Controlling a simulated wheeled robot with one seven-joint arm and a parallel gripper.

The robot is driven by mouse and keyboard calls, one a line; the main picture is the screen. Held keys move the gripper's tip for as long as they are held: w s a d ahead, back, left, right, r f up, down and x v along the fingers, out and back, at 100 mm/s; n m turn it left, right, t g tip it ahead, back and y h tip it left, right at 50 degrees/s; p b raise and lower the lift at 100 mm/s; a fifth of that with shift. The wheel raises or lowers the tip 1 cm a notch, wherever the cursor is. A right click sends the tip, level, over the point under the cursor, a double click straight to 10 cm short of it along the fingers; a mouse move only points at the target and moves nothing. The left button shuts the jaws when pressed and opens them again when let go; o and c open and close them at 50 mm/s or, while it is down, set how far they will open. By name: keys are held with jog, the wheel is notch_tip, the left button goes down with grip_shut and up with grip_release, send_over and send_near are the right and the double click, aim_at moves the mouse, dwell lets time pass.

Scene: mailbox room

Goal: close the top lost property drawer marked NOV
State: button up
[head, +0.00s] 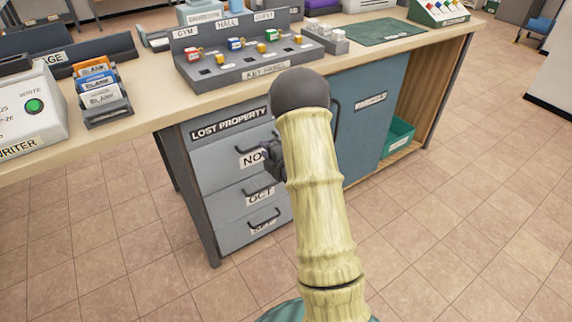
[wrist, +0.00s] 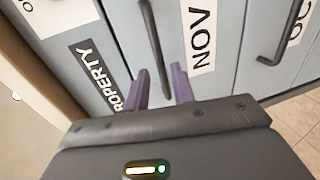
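The top drawer marked NOV (head: 222,158) is a grey front under the LOST PROPERTY sign (head: 229,122). My arm hides its right part in the head view, and I cannot tell whether it stands out from the unit. In the wrist view, the NOV label (wrist: 202,40) and the dark bar handle (wrist: 150,40) are close ahead. My gripper (wrist: 160,74) has its two purple fingers apart, close to the drawer front, with the handle's end between them. I cannot tell whether they touch it. In the head view my gripper (head: 272,156) is partly hidden by my arm.
The OCT drawer (head: 231,203) and a lower drawer (head: 238,238) sit below. A worktop (head: 150,118) runs above, bearing a key panel (head: 262,72) and card holder (head: 104,112). A blue cabinet door (head: 372,120) is to the right. The tiled floor in front is clear.

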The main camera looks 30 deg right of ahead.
jog(key=p+v, duration=0.1)
jog(key=v, duration=1.1)
jog(key=shift+s, duration=0.3)
jog(key=shift+w, duration=0.1)
jog(key=s+a+r+m+g+h+p, duration=0.1)
jog(key=s+a+r+m+g, duration=0.1)
jog(key=s+a+m+g, duration=0.65)
jog(key=s+a+r+m+g+h, duration=0.1)
jog(key=s+a+r+m+g, duration=0.25)
jog(key=s+a+m, duration=0.55)
jog(key=w+d+r+m+p, duration=0.1)
jog(key=r+p, duration=1.5)
jog(key=d+r+m+p, duration=0.1)
jog(key=d+r+p, duration=0.1)
jog(key=r+p, duration=1.4)
jog(key=shift+w+d+r+g+p, duration=0.25)
jog(key=shift+w+r+g+p, duration=0.15)
jog(key=shift+p, duration=0.35)
